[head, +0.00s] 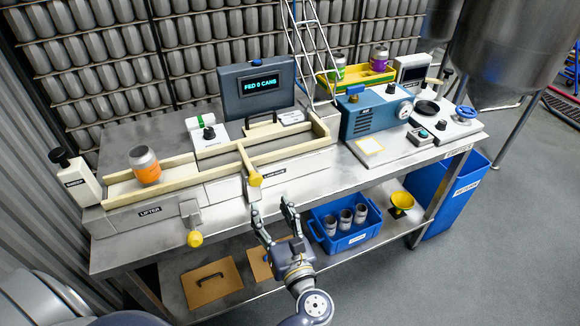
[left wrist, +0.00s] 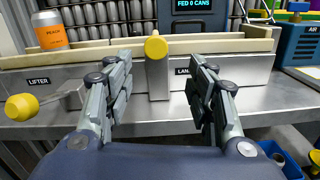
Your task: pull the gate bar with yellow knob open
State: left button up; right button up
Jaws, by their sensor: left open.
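The gate bar (head: 245,159) is a pale bar lying across the cream channel, with a round yellow knob (head: 256,180) at its front end. In the left wrist view the knob (left wrist: 156,47) shows end-on, above and between my fingers. My left gripper (head: 273,207) is open and empty, in front of the bench and a little below and right of the knob. The fingers appear apart from it. A second yellow knob (head: 195,239) is on the lifter lever at the left; it also shows in the left wrist view (left wrist: 21,107). My right gripper is not in view.
An orange-labelled can (head: 145,166) stands in the channel at the left. A display (head: 261,86) reads "FED 0 CANS". A blue crate of cans (head: 336,243) and a yellow funnel (head: 401,203) sit on the lower shelf, right of my gripper.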

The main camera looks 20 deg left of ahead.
aim_at(256, 183)
pick_arm(q)
jog(key=w+a, duration=0.2)
jog(key=w+a+n+p, duration=0.1)
jog(key=w+a, duration=0.1)
jog(key=a, duration=0.1)
jog(key=w+a+r+n+g+p, duration=0.1)
jog(key=w+a, duration=0.2)
jog(key=shift+a, duration=0.1)
grip_shut()
jog(key=shift+s, duration=0.1)
